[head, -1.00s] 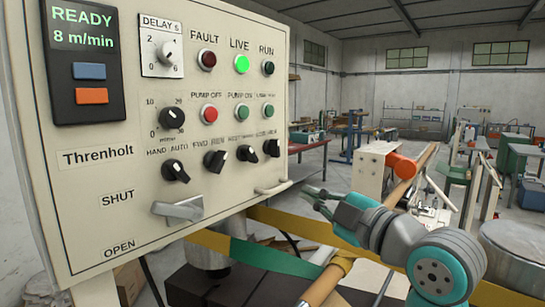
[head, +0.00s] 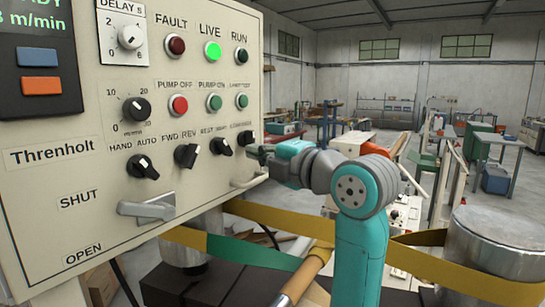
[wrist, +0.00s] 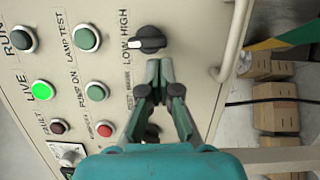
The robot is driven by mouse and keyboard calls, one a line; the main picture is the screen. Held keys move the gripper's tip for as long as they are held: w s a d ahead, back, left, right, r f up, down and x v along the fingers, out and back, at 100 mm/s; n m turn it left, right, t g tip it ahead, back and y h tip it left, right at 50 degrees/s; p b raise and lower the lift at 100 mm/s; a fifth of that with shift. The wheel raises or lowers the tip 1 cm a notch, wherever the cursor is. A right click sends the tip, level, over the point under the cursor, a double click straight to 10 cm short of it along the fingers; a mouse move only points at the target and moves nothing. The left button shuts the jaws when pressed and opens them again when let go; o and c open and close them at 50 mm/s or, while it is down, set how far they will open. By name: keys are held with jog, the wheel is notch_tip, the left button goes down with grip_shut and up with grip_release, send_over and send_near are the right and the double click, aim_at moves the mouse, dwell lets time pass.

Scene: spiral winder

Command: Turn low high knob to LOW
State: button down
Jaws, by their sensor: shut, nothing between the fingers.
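The low high knob (wrist: 150,41) is black with a white pointer mark and sits below the LOW HIGH lettering on the panel. In the wrist view its bar lies nearly level, with the white end to the left, facing the lettering roughly between the two words. It also shows in the head view (head: 245,140), at the right end of the row of black knobs. My gripper (wrist: 160,63) is shut and empty, its fingertips just below the knob in the wrist view. In the head view my gripper (head: 256,152) is close beside the knob. I cannot tell whether they touch.
The cream control panel (head: 60,120) carries lamps, buttons and other knobs. Another black knob (head: 222,147) is the near neighbour. A pale handle (head: 250,178) sticks out at the panel's lower right. A yellow and green belt (head: 250,250) runs below my arm.

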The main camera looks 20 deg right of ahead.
jog(key=shift+x, duration=0.9)
jog(key=shift+d, duration=0.1)
